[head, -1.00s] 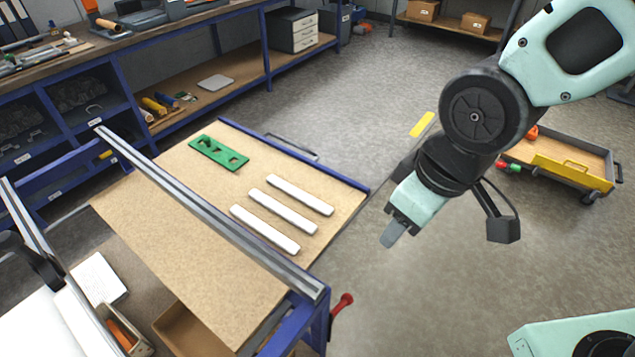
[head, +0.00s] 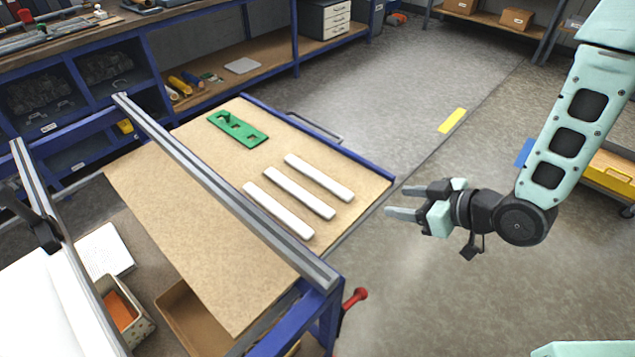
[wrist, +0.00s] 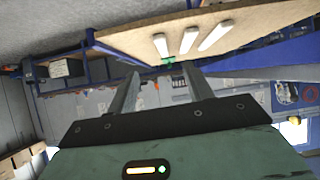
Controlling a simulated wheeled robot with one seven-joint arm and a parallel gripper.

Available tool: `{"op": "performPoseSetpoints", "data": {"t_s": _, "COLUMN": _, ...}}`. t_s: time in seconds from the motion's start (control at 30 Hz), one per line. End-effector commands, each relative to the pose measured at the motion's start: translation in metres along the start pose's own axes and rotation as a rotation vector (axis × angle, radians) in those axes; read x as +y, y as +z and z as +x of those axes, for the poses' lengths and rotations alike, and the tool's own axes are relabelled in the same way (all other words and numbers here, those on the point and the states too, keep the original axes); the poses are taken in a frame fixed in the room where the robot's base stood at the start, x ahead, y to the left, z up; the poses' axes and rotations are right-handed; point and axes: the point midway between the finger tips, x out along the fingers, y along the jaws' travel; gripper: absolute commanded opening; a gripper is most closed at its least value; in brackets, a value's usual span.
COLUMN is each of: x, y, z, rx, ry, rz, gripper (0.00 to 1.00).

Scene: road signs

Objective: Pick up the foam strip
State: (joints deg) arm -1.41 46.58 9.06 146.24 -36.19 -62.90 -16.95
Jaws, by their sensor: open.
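Three white foam strips lie side by side on the tan board of the blue-framed table: a right one (head: 319,178), a middle one (head: 299,193) and a left one (head: 278,210). My gripper (head: 396,202) is in the air to the right of the table's right edge, pointing left toward the strips, open and empty. In the wrist view the two fingers (wrist: 160,92) are spread apart, with the strips beyond them; one strip (wrist: 215,36) shows near the top.
A green plate with cutouts (head: 238,129) lies behind the strips. A metal rail (head: 220,185) runs across the table left of the strips. A red-knobbed lever (head: 354,297) sticks out at the front corner. A trolley with a yellow front (head: 610,180) stands at right. Open floor lies beyond my gripper.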

Motion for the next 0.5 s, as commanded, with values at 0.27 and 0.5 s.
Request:
{"op": "performPoseSetpoints", "data": {"t_s": 0.27, "x": 0.003, "y": 0.016, "z": 0.002, "rx": 0.168, "ry": 0.003, "rz": 0.033, "gripper": 0.51}}
{"op": "performPoseSetpoints", "data": {"t_s": 0.5, "x": 0.003, "y": 0.017, "z": 0.016, "rx": 0.177, "ry": 0.002, "rz": 0.029, "gripper": 0.51}}
